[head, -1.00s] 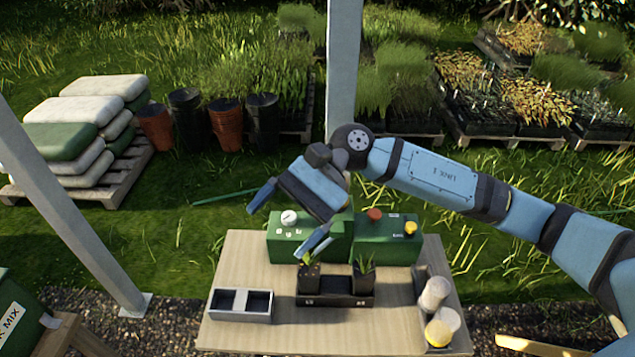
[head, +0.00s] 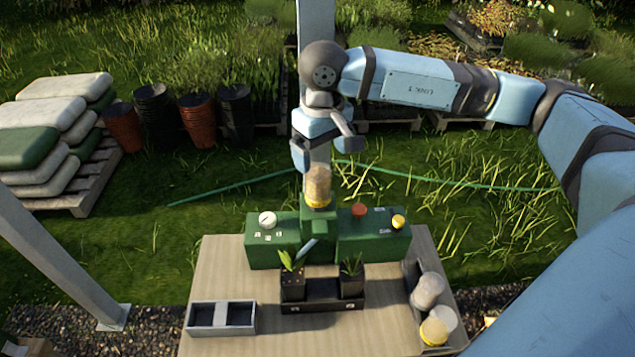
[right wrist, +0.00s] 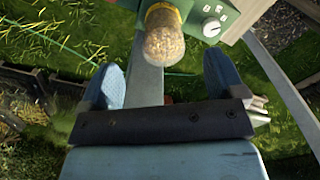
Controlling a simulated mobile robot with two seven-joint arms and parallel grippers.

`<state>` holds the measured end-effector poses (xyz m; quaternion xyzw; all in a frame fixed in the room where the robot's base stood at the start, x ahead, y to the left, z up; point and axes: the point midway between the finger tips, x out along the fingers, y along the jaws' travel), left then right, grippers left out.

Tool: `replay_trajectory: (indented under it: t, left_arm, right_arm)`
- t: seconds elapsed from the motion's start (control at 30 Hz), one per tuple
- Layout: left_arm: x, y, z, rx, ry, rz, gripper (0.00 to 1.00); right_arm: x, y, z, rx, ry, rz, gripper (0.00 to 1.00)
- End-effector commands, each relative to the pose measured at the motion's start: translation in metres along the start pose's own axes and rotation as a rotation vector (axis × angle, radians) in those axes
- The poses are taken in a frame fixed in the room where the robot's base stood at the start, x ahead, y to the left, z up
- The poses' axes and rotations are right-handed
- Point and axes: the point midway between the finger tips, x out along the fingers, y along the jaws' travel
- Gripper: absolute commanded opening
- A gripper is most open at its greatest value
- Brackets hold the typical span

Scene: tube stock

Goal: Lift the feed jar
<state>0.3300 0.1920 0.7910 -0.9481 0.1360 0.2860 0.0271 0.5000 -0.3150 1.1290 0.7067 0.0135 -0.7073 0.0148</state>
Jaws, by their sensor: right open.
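The feed jar (head: 318,187) stands on top of the green machine (head: 375,246), at its middle. It is clear, filled with brown grains, with a yellow band at its lower end. In the right wrist view the jar (right wrist: 164,42) shows its rounded end at the top centre, ahead of the gap between the fingers. My right gripper (head: 325,152) is open and empty, hanging just above and behind the jar in the head view. Its two fingers also show apart in the right wrist view (right wrist: 163,75), not closed on the jar. My left gripper is not in view.
The wooden table (head: 225,270) carries a two-part grey tray (head: 222,331), a black holder (head: 322,306) with two potted seedlings, and a dark rack (head: 412,290) of jars at right. A white post (head: 316,60) rises behind my gripper. A white dial (head: 267,219) and buttons are on the machine.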

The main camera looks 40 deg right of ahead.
Motion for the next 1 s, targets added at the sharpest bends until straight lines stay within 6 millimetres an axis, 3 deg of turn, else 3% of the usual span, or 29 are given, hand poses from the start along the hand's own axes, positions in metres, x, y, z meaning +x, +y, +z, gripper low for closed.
replay_trajectory:
  t: [0.27,0.6,0.87,1.0]
  left_arm:
    - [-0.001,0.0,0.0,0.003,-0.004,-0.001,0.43]
    - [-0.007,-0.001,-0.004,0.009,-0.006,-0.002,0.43]
    - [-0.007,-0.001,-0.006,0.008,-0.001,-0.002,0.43]
    - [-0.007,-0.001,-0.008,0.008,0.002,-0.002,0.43]
  right_arm:
    - [0.023,-0.001,-0.001,0.0,-0.001,-0.001,0.88]
    - [0.067,-0.002,-0.005,0.002,-0.001,-0.002,0.88]
    - [0.07,-0.002,-0.005,0.001,0.001,-0.001,0.88]
    - [0.07,-0.002,-0.005,0.001,0.001,-0.002,0.58]
